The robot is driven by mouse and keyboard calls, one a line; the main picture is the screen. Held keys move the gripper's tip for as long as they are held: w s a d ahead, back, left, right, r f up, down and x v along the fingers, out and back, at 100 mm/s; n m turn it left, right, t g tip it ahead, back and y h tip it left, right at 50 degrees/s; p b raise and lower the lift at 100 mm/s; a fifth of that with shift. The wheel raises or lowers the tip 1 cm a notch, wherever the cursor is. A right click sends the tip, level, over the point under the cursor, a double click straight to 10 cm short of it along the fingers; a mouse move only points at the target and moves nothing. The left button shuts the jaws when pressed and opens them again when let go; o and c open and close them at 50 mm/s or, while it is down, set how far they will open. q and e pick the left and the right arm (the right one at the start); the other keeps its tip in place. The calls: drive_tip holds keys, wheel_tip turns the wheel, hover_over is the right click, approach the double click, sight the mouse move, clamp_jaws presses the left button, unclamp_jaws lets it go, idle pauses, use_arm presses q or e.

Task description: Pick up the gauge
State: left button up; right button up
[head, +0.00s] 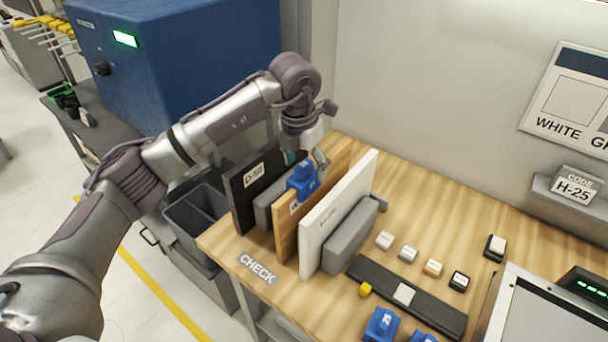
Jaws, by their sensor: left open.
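A blue block-like piece (303,181), which looks like the gauge, sits on the top edge of the wood-coloured panel (285,227) in the rack. Its small label is too small to read. My left gripper (306,158) is open and points down just above and behind the blue piece. I cannot tell whether a fingertip touches it. Two similar blue pieces lie at the bottom of the view, one labelled 25 (381,324) and one partly cut off (423,337). My right gripper is not in view.
Small sample chips (408,254) and a black strip (437,306) lie to the right. A wall is behind the wooden table (460,225).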

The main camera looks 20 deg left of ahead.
sight(305, 177)
use_arm(q)
drive_tip(key=f+p, duration=0.2)
drive_tip(key=f, duration=0.1)
drive_tip(key=shift+w+a+f, duration=0.1)
drive_tip(key=shift+a+f, duration=0.1)
drive_tip(key=shift+f, duration=0.05)
drive_tip(key=shift+w+f, duration=0.1)
drive_tip(key=shift+f, duration=0.4)
drive_tip(key=shift+d, duration=0.1)
drive_tip(key=shift+c, duration=0.2)
drive_tip(key=c, duration=1.4)
